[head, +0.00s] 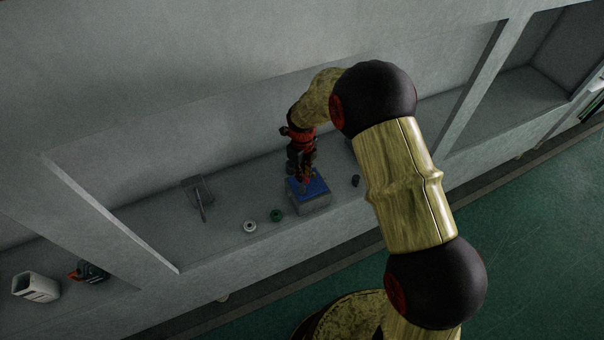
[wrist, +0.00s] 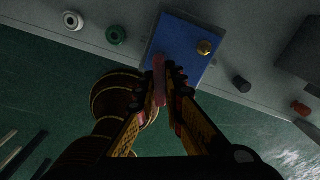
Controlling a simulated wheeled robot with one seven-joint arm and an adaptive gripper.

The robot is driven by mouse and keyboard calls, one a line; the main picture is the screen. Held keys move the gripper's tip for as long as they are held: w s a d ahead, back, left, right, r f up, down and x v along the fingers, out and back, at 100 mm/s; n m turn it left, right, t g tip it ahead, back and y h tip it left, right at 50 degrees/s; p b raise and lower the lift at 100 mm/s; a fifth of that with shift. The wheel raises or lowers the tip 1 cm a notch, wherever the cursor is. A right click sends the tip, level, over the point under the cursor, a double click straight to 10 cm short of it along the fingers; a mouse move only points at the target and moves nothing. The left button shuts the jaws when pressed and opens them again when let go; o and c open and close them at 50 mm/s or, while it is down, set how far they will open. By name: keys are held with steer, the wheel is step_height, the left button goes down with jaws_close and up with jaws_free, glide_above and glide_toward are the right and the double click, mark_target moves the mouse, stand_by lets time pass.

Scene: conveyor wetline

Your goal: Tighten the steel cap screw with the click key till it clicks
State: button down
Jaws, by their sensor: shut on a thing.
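My gripper (head: 304,176) points down over a grey block with a blue top (head: 319,188). In the wrist view my gripper (wrist: 165,78) is shut on a slim pinkish-red bar (wrist: 159,68), which may be the click key. Its lower end is hidden, so I cannot tell what it touches. The bar shows over the left part of the blue top (wrist: 182,42). A brass-coloured round screw head (wrist: 204,47) stands on the right part of the blue top, apart from the bar. I cannot make out a steel cap screw; the fingers may hide it.
A white ring (wrist: 73,20) and a green ring (wrist: 115,35) lie left of the block. A dark cylinder (wrist: 242,84) and an orange-red piece (wrist: 300,108) are to the right. A grey tray with a rod-like tool (head: 202,208) lies further left. Upright partitions bound the shelf.

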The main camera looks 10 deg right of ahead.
steer(key=c, duration=1.9)
jaws_free()
steer(key=shift+o, duration=0.4)
steer(key=shift+r, duration=0.15)
